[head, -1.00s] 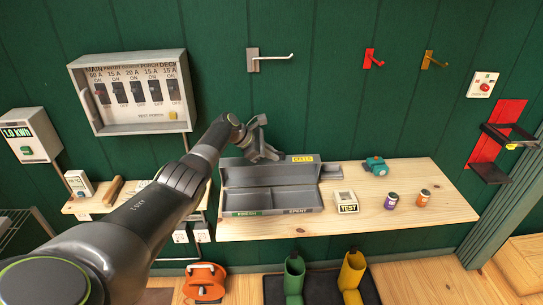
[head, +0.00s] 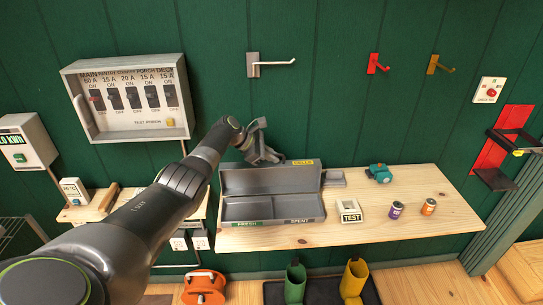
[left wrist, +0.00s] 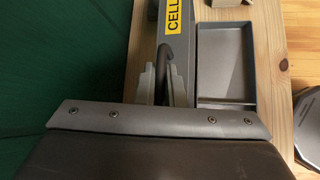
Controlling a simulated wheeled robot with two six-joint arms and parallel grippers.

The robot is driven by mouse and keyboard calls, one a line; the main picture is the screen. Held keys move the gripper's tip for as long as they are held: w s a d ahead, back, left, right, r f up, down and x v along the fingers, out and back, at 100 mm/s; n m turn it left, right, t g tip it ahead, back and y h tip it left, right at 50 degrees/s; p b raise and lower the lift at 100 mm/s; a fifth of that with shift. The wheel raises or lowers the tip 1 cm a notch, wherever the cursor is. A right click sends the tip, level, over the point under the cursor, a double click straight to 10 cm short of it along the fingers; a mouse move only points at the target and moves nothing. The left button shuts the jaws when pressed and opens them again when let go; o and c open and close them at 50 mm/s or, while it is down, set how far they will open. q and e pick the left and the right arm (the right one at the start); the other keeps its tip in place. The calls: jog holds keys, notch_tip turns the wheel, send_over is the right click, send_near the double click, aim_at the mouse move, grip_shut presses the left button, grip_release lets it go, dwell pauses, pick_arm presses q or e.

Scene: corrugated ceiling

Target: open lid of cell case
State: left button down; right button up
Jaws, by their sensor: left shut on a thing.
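The grey cell case (head: 272,222) sits on the wooden wall shelf, with two compartments marked FRESH and SPENT on the front edge. Its lid (head: 290,180) is raised at the back, and the compartments show open and empty. A yellow CELLS label (head: 303,162) is on the lid's top edge; it also shows in the left wrist view (left wrist: 173,17). My left gripper (head: 268,157) is at the lid's upper edge. In the left wrist view its fingers (left wrist: 162,88) are closed around a dark curved piece, seemingly the lid's handle. My right gripper is not in view.
On the shelf (head: 440,215), right of the case, are a TEST block (head: 349,211), purple (head: 396,210) and orange (head: 429,207) cells and a teal object (head: 379,173). A breaker panel (head: 130,97) hangs at left. Hooks are on the wall above.

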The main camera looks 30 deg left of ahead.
pick_arm(q)
jog(key=shift+f, duration=0.1)
jog(key=c, duration=1.8)
grip_release()
jog(key=shift+s+a, duration=0.1)
jog(key=shift+s+a+r, duration=0.25)
jog(key=shift+a+r, duration=0.05)
jog(key=shift+r, duration=0.25)
jog(key=b+v, duration=0.1)
jog(key=v, duration=1.5)
